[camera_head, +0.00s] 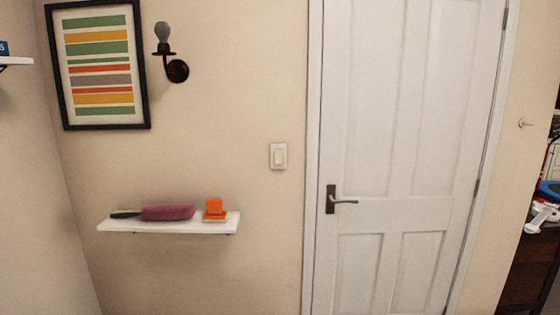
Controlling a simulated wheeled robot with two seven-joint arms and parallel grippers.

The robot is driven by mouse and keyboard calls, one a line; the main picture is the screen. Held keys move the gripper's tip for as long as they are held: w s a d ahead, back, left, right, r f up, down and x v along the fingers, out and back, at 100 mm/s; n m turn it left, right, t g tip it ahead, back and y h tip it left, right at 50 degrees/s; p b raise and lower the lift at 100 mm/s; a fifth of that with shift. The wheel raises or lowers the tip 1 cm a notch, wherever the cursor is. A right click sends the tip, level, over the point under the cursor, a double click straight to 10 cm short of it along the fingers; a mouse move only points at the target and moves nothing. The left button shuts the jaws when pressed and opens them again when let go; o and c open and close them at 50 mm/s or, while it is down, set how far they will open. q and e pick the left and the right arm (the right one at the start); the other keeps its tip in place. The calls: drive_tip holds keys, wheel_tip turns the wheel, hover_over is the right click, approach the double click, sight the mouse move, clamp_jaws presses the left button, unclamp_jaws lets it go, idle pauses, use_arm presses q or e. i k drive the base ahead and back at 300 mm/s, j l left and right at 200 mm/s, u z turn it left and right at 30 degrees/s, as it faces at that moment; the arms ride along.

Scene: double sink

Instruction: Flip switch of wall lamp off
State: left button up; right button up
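A wall lamp (175,62) with a dark round mount and a grey bulb is fixed to the beige wall, just right of the framed picture. The bulb looks grey and unlit. A light switch (279,156), a cream rocker in a pale plate, is on the same wall, left of the door. Which way the rocker is tipped is too small to tell. Neither of my grippers shows in the head view.
A white wall shelf (113,226) below the switch's height holds a maroon brush-like item (168,212) and an orange object (214,208). A closed white door (385,150) with a dark handle (333,200) is at right. A dark cabinet (524,270) stands at the far right.

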sight(278, 153)
drive_tip(key=i+l+z, duration=0.15)
drive_tip(key=i+l, duration=0.15)
drive_tip(key=i, duration=0.4)
drive_tip(key=i+l+z, duration=0.15)
drive_tip(key=i, duration=0.6)
drive_tip(key=i+l+z, duration=0.15)
drive_tip(key=i, duration=0.55)
